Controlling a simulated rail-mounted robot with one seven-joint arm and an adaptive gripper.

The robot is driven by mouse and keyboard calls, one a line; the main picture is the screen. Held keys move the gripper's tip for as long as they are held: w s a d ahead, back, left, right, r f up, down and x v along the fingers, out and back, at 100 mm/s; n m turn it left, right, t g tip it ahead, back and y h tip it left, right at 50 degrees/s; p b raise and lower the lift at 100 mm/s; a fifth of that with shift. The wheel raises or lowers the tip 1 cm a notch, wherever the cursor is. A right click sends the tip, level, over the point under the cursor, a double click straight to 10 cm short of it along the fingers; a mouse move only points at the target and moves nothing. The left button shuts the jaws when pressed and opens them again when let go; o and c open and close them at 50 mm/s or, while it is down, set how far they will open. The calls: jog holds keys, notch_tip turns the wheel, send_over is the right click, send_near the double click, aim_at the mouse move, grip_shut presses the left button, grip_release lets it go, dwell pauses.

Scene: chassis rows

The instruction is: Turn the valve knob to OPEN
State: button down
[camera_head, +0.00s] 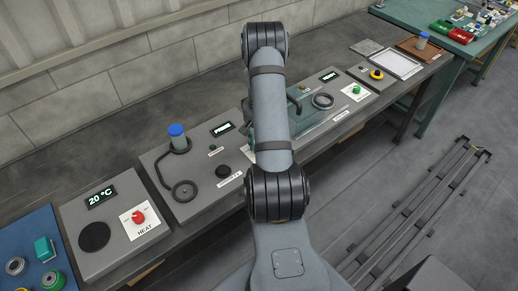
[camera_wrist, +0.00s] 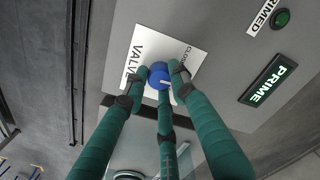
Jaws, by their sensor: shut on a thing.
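The blue valve knob (camera_wrist: 158,72) shows in the wrist view on a white plate (camera_wrist: 184,41) lettered VALVE and CLOSED. A pale pointer mark on the knob faces down in the picture. My gripper (camera_wrist: 160,78) has teal fingers with dark joints, and they are shut around the knob from both sides and from below. The fingers cover part of the plate, and no OPEN lettering can be read. In the head view my arm stands across the middle of the bench and hides the valve knob and my gripper.
In the wrist view, a PRIME sign (camera_wrist: 267,79) and a green button (camera_wrist: 282,18) sit right of the plate. The floor at right holds rails (camera_head: 420,205).

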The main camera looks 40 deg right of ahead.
jog(key=m+b, duration=0.4)
jog(key=m, duration=0.1)
jog(key=shift+w+f+b, duration=0.1)
jog(key=shift+f+b, duration=0.05)
jog(key=shift+b, duration=0.25)
jog(key=shift+r+m+b, duration=0.2)
jog(key=shift+m+b, duration=1.3)
jog(key=shift+m, duration=1)
jog(key=c, duration=1.4)
grip_release()
notch_tip(320, 180, up, 12)
